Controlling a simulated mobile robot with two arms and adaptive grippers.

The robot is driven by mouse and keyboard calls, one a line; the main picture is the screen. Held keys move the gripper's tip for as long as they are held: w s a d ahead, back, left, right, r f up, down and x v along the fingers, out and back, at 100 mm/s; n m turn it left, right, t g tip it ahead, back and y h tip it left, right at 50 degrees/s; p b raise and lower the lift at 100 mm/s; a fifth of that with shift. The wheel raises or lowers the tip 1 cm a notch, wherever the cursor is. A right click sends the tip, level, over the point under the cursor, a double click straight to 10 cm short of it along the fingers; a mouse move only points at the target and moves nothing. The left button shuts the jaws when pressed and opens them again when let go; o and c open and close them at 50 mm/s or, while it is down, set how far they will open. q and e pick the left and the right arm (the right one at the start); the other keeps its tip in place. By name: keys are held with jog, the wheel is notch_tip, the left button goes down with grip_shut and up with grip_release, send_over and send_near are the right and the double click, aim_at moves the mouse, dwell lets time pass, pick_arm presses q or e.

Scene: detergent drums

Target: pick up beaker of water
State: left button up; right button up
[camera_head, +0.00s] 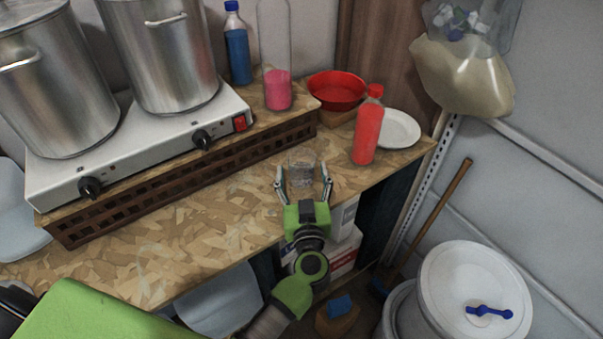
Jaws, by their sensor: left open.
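A small clear beaker (302,171) stands upright on the wood-chip board worktop (214,222), near its front edge. The level of water in it is hard to make out. My left gripper (304,181) reaches in over the front edge of the worktop. Its two fingers are open, one at the left and one at the right of the beaker. I cannot tell whether they touch the glass. My right gripper does not show.
A red bottle (367,130) stands right of the beaker, by a white plate (399,129) and a red bowl (337,91). A hotplate (150,139) with two steel pots sits on a raised slatted shelf behind. The worktop front left is clear. A white drum (475,275) stands below right.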

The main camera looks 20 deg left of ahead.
pick_arm(q)
jog(key=shift+w+a+f+b, duration=0.2)
jog(key=shift+w+a+b, duration=0.1)
jog(key=shift+w, duration=0.4)
jog(key=shift+w+a+r, duration=0.1)
jog(key=shift+w+a, duration=0.05)
jog(key=shift+w, duration=0.3)
jog(key=shift+s, duration=0.1)
jog(key=c, duration=1.3)
jog(key=shift+o, duration=0.2)
jog(key=shift+r, duration=0.1)
